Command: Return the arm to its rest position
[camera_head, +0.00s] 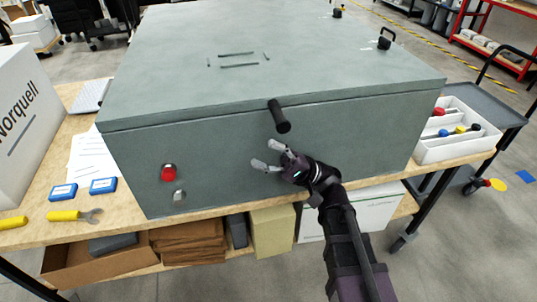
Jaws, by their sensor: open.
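My gripper (268,155) is in front of the large grey-green analyser cabinet (240,160). Its two grey fingers are spread apart with nothing between them, and they point up and left toward the cabinet's front. My arm reaches in from the bottom of the picture, right of the middle. A black handle (279,116) sticks out from the cabinet's front, just above my fingers and apart from them as far as this view shows. The cabinet lid (260,60) is down. A red button (169,173) and a small silver knob (179,197) are on the front at left.
The cabinet stands on a wooden workbench (130,222) with boxes on its lower shelf. A white bin (455,146) with coloured tools is at right. At left are a white Norquell box (25,130), blue cases (103,186) and a yellow-handled wrench (72,215). A cart (490,105) stands right.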

